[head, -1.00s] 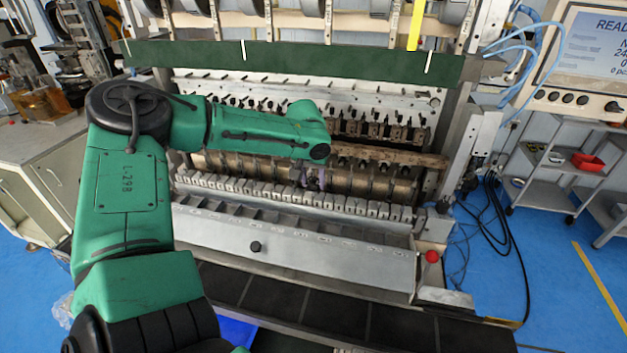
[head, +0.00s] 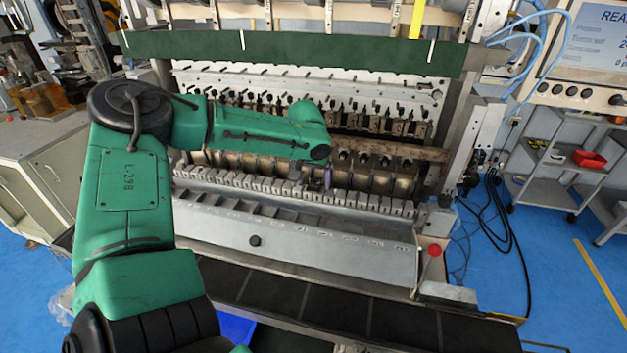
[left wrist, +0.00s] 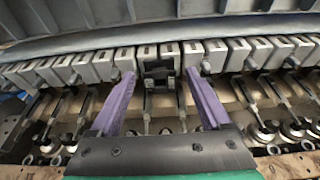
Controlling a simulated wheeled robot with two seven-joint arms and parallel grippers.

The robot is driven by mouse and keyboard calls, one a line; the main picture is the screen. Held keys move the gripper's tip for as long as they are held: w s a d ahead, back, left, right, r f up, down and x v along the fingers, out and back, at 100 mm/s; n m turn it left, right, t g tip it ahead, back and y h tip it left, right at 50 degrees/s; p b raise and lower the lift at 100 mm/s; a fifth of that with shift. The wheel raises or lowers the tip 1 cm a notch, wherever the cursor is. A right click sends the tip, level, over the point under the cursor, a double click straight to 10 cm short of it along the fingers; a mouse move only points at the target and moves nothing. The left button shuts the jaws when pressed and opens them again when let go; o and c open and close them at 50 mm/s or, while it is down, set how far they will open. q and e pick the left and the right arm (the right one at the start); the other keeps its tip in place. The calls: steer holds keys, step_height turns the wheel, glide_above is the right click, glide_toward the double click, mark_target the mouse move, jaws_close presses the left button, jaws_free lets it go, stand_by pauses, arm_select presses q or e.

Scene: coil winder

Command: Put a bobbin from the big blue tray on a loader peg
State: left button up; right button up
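My left gripper (head: 326,178) is at the row of grey blocks along the front of the winder, its hand partly hidden by my forearm. In the left wrist view its two purple fingers (left wrist: 160,77) are wide apart and touch nothing that I can make out. Between them, apart from both, a small black piece (left wrist: 159,68) sits in the row of grey blocks; it looks like a bobbin on a loader peg, but I cannot tell for sure. The big blue tray (head: 236,329) shows only partly at the bottom, behind my left arm. My right gripper is out of view.
The grey block row (head: 370,201) runs along the machine above a sloping metal panel (head: 330,248) with a black knob. A rusty bar (head: 400,151) and spindles lie close behind the gripper.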

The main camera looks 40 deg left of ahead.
arm_select(q)
steer(key=b+v, duration=0.2)
steer(key=v, duration=1.2)
steer(key=shift+r, duration=0.3)
steer(key=shift+s+d+f, duration=0.1)
